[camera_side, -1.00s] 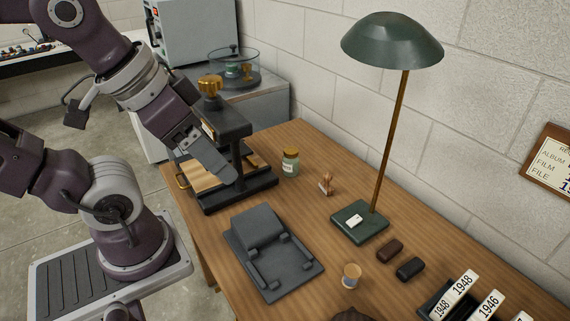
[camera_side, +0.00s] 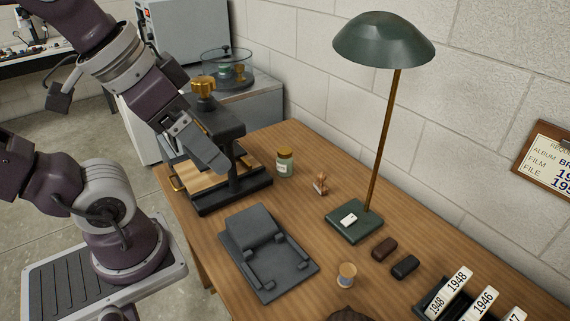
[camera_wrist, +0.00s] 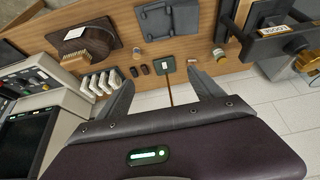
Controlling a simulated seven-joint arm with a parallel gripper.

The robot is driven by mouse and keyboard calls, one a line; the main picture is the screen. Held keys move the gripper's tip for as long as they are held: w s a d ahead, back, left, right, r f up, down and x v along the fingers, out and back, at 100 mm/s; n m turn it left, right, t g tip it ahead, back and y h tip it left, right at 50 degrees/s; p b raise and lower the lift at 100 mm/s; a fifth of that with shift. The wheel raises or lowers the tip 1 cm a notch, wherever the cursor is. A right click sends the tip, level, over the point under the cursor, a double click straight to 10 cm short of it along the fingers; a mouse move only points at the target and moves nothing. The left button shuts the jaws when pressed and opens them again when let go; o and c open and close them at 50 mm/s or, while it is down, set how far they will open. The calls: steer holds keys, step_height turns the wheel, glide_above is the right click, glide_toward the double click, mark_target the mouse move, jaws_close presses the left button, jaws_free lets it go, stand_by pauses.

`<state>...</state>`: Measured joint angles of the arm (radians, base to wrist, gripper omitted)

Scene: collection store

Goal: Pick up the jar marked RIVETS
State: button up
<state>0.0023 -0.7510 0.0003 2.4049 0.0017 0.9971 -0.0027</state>
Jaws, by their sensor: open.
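A small glass jar (camera_side: 285,165) with a gold lid and a pale label stands upright on the wooden table, right of the black press; its lettering is too small to read. It appears small near the top right of the wrist view (camera_wrist: 219,55). My gripper (camera_side: 216,162) is in front of the press in the side view, left of the jar and apart from it. In the wrist view my gripper (camera_wrist: 162,86) has its two fingers spread with nothing between them.
The black press (camera_side: 229,165) with a brass knob stands close to my gripper. A dark grey cradle (camera_side: 265,250), a wooden stamp (camera_side: 321,184), a green lamp (camera_side: 384,40), a small pale-topped container (camera_side: 346,275) and dark blocks (camera_side: 405,266) share the table. Bare wood surrounds the jar's front.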

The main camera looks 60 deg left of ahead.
step_height(320, 180, up, 3)
steer(key=m+t+y, duration=0.2)
steer(key=m+y, duration=0.9)
steer(key=m, duration=1.4)
glide_above(284, 162)
steer(key=d, duration=0.1)
steer(key=f, duration=3.8)
steer(key=shift+s+f, duration=0.2)
steer(key=shift+s, duration=0.1)
steer(key=x, duration=0.7)
steer(key=shift+w+f, duration=0.15)
steer(key=shift+f, duration=0.3)
steer(key=shift+r, duration=0.1)
steer(key=c, duration=1.6)
